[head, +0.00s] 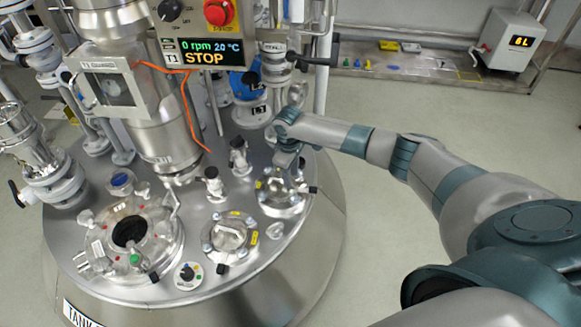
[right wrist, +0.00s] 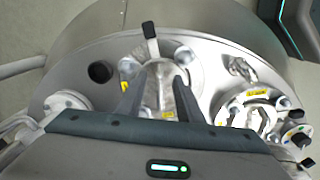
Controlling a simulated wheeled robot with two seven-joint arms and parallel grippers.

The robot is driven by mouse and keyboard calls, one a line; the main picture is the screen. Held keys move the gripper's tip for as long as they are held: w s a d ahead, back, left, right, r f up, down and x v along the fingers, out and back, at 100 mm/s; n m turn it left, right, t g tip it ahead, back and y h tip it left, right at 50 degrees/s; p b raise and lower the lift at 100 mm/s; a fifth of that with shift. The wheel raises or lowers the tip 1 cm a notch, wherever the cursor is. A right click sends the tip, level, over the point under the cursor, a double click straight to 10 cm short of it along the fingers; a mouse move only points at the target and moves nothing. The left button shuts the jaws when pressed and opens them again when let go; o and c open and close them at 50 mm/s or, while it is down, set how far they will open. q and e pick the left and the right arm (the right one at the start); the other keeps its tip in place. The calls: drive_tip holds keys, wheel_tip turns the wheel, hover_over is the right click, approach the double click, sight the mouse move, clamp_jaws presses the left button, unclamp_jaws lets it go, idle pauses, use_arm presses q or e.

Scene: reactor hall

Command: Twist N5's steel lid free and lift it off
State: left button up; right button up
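A round steel lid (head: 283,201) with bolts around it sits on the right side of the steel tank top; I take it for N5's lid, though I can read no N5 label. In the right wrist view the lid (right wrist: 165,62) lies straight ahead, partly hidden by my fingers. My right gripper (head: 285,180) points down over it. In the wrist view the gripper's two fingers (right wrist: 158,78) stand apart, with the lid's raised steel grip between them. I cannot tell whether they press on it. My left gripper is not in view.
A second bolted steel cover (head: 230,236) with yellow tags sits beside it. An open round port (head: 130,232) is at left. A small dial (head: 187,273), upright valves (head: 240,158) and an orange cable (head: 190,105) are nearby. The floor right of the tank is clear.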

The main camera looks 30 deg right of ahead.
sight(290, 190)
wheel_tip(290, 190, down, 2)
drive_tip(key=shift+d+f, duration=0.1)
drive_tip(key=shift+f, duration=0.05)
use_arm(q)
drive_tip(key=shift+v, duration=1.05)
use_arm(e)
drive_tip(key=shift+f, duration=0.65)
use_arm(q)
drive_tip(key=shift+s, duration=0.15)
use_arm(e)
clamp_jaws()
drive_tip(key=shift+r+m+p, duration=0.15)
drive_tip(key=shift+m+p, duration=0.15)
drive_tip(key=shift+s+a+m+p, duration=0.15)
drive_tip(key=shift+a+m+p, duration=0.2)
drive_tip(key=shift+m+p, duration=0.65)
drive_tip(key=shift+s+a+m+p, duration=0.1)
drive_tip(key=shift+m+p, duration=0.3)
drive_tip(key=shift+p, duration=0.25)
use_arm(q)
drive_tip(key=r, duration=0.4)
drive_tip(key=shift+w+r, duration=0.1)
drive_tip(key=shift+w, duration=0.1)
